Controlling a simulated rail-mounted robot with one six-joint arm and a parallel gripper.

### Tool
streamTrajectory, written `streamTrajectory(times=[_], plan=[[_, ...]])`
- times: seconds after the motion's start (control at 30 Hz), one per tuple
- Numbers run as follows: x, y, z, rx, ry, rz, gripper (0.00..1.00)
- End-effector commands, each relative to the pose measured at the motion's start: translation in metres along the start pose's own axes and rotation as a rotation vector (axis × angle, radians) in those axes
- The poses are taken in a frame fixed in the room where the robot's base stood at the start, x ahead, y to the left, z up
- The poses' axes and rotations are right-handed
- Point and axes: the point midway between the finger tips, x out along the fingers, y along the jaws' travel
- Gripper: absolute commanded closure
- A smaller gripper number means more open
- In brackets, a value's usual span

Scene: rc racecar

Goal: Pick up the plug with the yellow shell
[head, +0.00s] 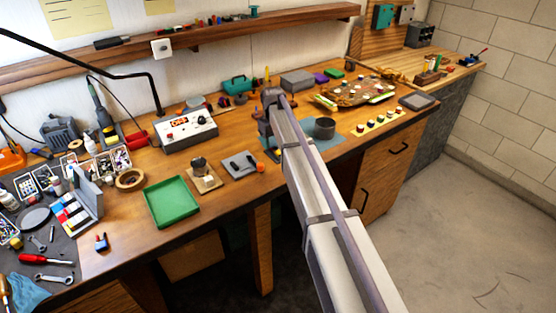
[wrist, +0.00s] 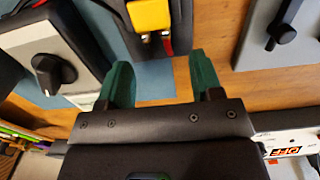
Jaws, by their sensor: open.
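In the wrist view, the plug with the yellow shell (wrist: 150,15) is at the top edge, partly cut off. Two gold contacts and a bit of red show at its lower side. It sits over a dark body. My gripper (wrist: 159,60) is open, its two green fingers apart with nothing between them. The plug lies beyond the fingertips, between their lines and slightly left of the middle. In the head view, my arm reaches over the bench to its end (head: 270,103) near the back; the fingers and the plug cannot be made out there.
A grey box with a black knob (wrist: 52,72) is left of the fingers in the wrist view. A grey plate with a black handle (wrist: 284,28) is on the right. In the head view, a control box (head: 187,131), a green tray (head: 172,203) and a round pot (head: 324,128) stand near my arm.

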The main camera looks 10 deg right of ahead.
Motion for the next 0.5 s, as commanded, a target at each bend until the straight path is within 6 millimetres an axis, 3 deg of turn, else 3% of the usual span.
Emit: streamTrajectory(times=[0.03, 0.07, 0.3, 0.5], plan=[[0.0188, -0.0002, 0.0, 0.0, 0.0, 0.0, 0.4], [0.0207, -0.0002, 0.0, 0.0, 0.0, 0.0, 0.4], [0.0161, -0.0003, -0.0001, 0.0, 0.0, 0.0, 0.41], [0.0161, -0.0004, 0.0, 0.0, 0.0, 0.0, 0.61]])
